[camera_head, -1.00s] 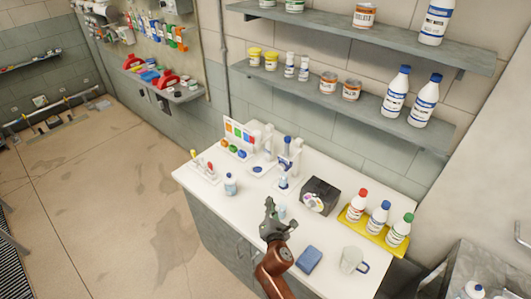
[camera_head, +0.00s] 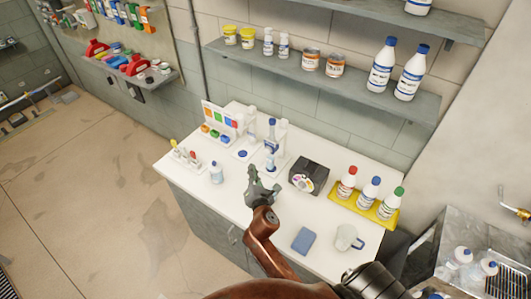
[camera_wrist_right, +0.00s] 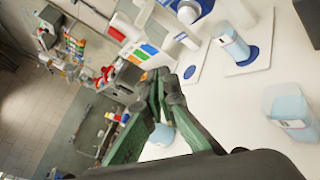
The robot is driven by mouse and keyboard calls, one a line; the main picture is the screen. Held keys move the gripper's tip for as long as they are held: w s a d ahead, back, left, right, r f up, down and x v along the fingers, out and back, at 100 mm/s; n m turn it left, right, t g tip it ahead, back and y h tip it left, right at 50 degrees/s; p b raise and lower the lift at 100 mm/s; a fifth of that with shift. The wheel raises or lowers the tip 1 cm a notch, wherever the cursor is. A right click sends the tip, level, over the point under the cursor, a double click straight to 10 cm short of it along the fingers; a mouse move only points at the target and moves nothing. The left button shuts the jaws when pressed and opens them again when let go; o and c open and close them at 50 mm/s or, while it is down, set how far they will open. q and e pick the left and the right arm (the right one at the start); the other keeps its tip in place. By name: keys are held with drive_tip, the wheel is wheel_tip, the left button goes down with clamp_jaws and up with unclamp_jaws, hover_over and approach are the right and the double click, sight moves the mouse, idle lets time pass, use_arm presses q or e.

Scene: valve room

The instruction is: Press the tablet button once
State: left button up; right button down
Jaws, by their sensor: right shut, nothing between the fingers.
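No button is labelled as the tablet button. A blue round button-like piece (camera_head: 242,154) sits on a white plate at the back of the white counter (camera_head: 225,200). A board with coloured squares (camera_head: 220,118) stands behind it, with several small coloured pieces in front; the board also shows in the wrist view (camera_wrist_right: 146,50). My right gripper (camera_head: 253,172) is shut and empty, in front of and right of the blue piece in the head view. In the wrist view its fingers (camera_wrist_right: 158,76) are together; contact with anything cannot be told. My left gripper is not in view.
A black box (camera_head: 308,177) stands right of my right gripper. Several bottles stand on a yellow tray (camera_head: 340,203) further right. A small white bottle (camera_head: 216,172) stands left. A blue sponge (camera_head: 304,241) and a mug (camera_head: 347,238) are near the front.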

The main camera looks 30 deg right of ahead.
sight(267, 151)
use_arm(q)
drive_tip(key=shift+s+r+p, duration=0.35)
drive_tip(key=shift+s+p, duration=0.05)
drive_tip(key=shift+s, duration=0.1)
use_arm(e)
drive_tip(key=w+d, duration=0.2)
drive_tip(key=d, duration=0.4)
drive_tip(key=shift+w+d, duration=0.25)
drive_tip(key=shift+w, duration=0.15)
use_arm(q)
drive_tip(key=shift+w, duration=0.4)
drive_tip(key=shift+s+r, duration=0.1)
use_arm(e)
drive_tip(key=shift+d, duration=0.1)
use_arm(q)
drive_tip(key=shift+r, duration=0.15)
use_arm(e)
drive_tip(key=shift+w+d, duration=0.15)
drive_tip(key=shift+d, duration=0.15)
